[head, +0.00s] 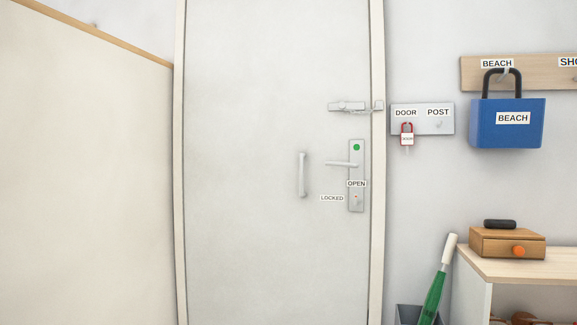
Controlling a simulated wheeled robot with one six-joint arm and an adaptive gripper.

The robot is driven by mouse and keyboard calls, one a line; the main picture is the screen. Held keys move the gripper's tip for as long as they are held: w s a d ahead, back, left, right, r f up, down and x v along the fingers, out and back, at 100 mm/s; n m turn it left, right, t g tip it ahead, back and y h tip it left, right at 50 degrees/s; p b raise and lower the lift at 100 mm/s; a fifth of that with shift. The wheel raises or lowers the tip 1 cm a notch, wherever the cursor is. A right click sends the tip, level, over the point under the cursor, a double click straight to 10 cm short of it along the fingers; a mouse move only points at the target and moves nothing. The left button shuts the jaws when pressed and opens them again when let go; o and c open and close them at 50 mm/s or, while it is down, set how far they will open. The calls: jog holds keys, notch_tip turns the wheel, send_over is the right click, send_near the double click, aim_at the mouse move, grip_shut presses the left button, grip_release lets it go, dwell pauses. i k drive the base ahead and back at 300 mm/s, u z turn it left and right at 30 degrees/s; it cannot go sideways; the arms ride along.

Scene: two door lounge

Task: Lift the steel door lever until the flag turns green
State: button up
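The steel door lever (341,164) sticks out to the left from a tall lock plate (356,201) on the white door (250,120). It looks close to horizontal. A round green flag (356,147) shows at the top of the plate. Lower on the plate is a small knob with a red mark (356,197), with an OPEN label (356,184) above it and a LOCKED label (332,198) to its left. My gripper is not in view.
A vertical pull handle (302,175) is left of the lever. A red padlock (407,134) hangs on a wall plate. At right are a blue BEACH bag (507,132), a shelf (530,262) and a green umbrella (434,295).

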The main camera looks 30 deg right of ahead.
aim_at(351, 165)
jog(key=u, duration=0.1)
jog(key=i, duration=0.75)
jog(key=z, duration=0.9)
jog(key=i, duration=0.55)
jog(key=z, duration=0.6)
